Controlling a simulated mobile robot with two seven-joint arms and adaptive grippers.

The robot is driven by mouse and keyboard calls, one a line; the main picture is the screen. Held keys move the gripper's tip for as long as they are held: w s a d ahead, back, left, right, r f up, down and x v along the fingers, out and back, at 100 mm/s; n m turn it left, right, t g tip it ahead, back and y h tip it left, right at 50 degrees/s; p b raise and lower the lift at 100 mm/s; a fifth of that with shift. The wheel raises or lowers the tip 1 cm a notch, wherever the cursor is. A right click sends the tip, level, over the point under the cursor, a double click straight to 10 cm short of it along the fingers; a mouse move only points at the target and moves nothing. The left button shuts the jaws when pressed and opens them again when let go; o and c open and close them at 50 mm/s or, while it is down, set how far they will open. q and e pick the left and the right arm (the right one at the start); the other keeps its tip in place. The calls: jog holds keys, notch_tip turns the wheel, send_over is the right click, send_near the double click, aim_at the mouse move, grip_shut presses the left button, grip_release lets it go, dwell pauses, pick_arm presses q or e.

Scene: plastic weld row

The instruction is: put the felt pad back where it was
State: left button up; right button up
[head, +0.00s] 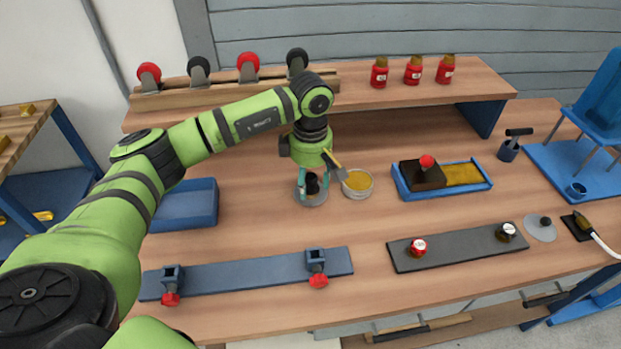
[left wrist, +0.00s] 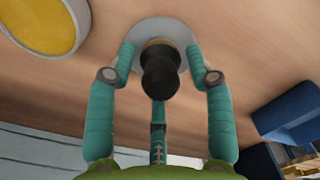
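I cannot tell for certain which thing is the felt pad. A dark brown block with a red knob (head: 423,176) sits at the left end of a blue tray (head: 402,190) beside a yellow surface. My left gripper (head: 312,186) points down at a pale grey disc (head: 313,203) with a black knob, left of a round tin of yellow stuff (head: 358,184). In the left wrist view the teal fingers (left wrist: 160,65) stand spread on both sides of the black knob (left wrist: 160,72), with gaps visible. Contact with the disc's rim is unclear. My right gripper is not in view.
A dark strip (head: 458,248) and a blue strip with red-knobbed clamps (head: 235,276) lie in front. A blue bin (head: 187,205) stands left. A raised shelf (head: 430,90) with red bottles runs behind.

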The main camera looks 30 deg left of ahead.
aim_at(311, 176)
pick_arm(q)
jog(key=shift+r, duration=0.5)
notch_tip(311, 176, up, 11)
jog(key=b, duration=0.1)
jog(key=shift+r, duration=0.2)
